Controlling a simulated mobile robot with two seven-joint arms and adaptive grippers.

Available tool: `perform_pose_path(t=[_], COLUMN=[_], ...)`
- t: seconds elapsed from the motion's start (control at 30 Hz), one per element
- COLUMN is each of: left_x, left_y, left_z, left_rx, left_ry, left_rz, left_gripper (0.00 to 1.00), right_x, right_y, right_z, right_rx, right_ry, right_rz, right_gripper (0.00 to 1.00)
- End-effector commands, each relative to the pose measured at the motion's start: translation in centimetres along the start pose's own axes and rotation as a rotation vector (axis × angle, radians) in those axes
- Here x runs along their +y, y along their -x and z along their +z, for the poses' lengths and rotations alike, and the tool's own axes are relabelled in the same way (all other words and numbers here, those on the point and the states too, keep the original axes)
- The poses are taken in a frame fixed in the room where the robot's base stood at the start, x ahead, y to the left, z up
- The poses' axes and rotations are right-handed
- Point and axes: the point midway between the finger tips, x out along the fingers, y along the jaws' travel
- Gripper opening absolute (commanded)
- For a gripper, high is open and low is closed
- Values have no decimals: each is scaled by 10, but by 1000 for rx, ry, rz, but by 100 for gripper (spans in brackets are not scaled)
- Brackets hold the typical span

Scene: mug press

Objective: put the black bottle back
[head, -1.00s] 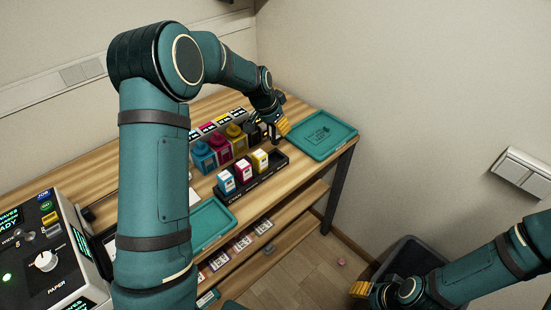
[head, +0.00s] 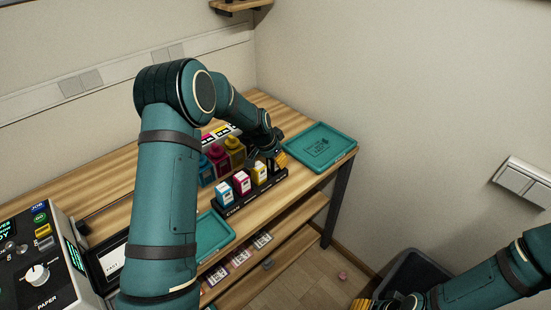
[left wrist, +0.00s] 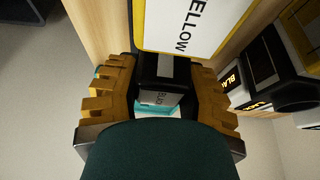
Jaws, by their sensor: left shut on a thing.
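My left gripper (head: 280,160) is at the right end of the black cartridge rack (head: 240,205), beside the yellow cartridge (head: 259,172). Whether the cartridge touches the rack cannot be told. My right gripper (head: 365,304) is low at the bottom edge, partly cut off.
Cyan (head: 206,170), magenta (head: 218,158) and yellow (head: 235,150) bottles stand behind the rack. Teal trays lie right (head: 345,155) and front left (head: 213,240). A control box (head: 35,265) stands at the left; a dark bin (head: 432,265) is on the floor.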

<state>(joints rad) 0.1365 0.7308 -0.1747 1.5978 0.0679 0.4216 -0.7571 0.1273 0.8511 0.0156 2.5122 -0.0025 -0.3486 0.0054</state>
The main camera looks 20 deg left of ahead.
Motion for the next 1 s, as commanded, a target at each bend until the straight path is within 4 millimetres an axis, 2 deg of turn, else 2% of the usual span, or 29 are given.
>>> perform_pose_path(t=[0.1, 0.13, 0.17, 0.2, 0.6, 0.77, 1.0], left_x=[0, 0, 0, 0, 0, -1, 0], left_y=[-4, -3, -3, -3, 2, 28, 79], left_z=[2, 1, 1, 1, -1, -2, -2], left_rx=[1, 0, 0, 0, 0, 4, 4], left_ry=[0, 0, 0, 0, 0, 2, 0], left_rz=[0, 0, 0, 0, 0, -2, -2], left_gripper=[0, 54, 64, 67, 67, 67, 67], right_x=[2, 1, 1, 1, -1, -2, -4], right_y=[-4, -3, -3, -3, 2, 5, 11], right_z=[0, 0, 0, 0, 0, 0, -2], right_rx=[2, 2, 2, 2, 0, -1, 2], right_ry=[0, 0, 0, 0, 0, 0, -2], right_rz=[0, 0, 0, 0, 0, 0, 0], right_gripper=[47, 47, 47, 47, 47, 47, 47])
